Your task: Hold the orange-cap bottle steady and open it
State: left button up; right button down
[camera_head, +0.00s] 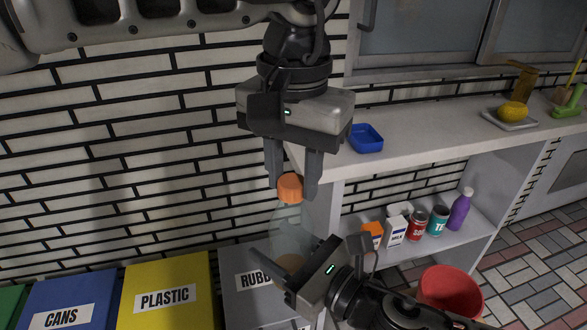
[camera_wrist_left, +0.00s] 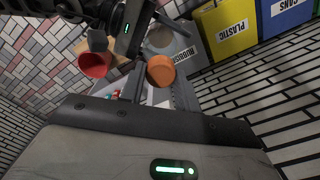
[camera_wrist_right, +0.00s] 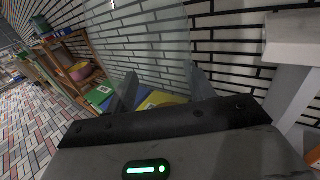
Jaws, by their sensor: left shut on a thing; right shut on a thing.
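The bottle (camera_head: 291,232) has a clear, see-through body and an orange cap (camera_head: 290,187). It is upright in the head view, in front of the brick wall and above the grey bin. My left gripper (camera_head: 292,184) points down from above and is shut on the orange cap, which also shows in the left wrist view (camera_wrist_left: 161,70). My right gripper (camera_head: 303,254) comes in from the lower right and is shut on the clear body, below the cap. The clear body fills the upper middle of the right wrist view (camera_wrist_right: 140,40). The cap sits at the bottle's top; whether it has turned cannot be told.
Blue CANS (camera_head: 70,297), yellow PLASTIC (camera_head: 168,270) and grey rubbish (camera_head: 236,258) bins stand below. The white counter (camera_head: 420,130) is close right of my left gripper, with a blue tray (camera_head: 366,138). Several cartons, cans and a purple bottle (camera_head: 461,209) fill the shelf. A red bucket (camera_head: 450,291) is lower right.

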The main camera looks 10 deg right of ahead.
pick_arm(q)
jog(key=n, duration=0.5)
jog(key=shift+s+d+n, duration=0.15)
jog(key=shift+d+n, duration=0.1)
jog(key=shift+n, duration=0.15)
jog(key=n, duration=0.7)
jog(key=shift+a, duration=0.1)
jog(key=n, duration=0.7)
jog(key=shift+w+a+r+n, duration=0.1)
jog(key=shift+w+a+n, duration=0.1)
jog(key=shift+n, duration=0.2)
jog(key=n, duration=0.7)
jog(key=shift+a, duration=0.15)
jog(key=n, duration=0.7)
jog(key=shift+a+n, duration=0.15)
jog(key=shift+n, duration=0.25)
jog(key=n, duration=0.4)
jog(key=shift+n, duration=0.4)
jog(key=shift+c, duration=0.2)
jog(key=n, duration=0.2)
jog(key=shift+s+r+n, duration=0.1)
jog(key=shift+n, duration=0.2)
jog(key=n, duration=0.4)
jog(key=shift+n, duration=0.4)
jog(key=n, duration=0.6)
jog(key=shift+s, duration=0.2)
jog(key=shift+o, duration=0.2)
jog(key=shift+r, duration=0.1)
jog(key=shift+r, duration=1)
jog(key=shift+c, duration=0.2)
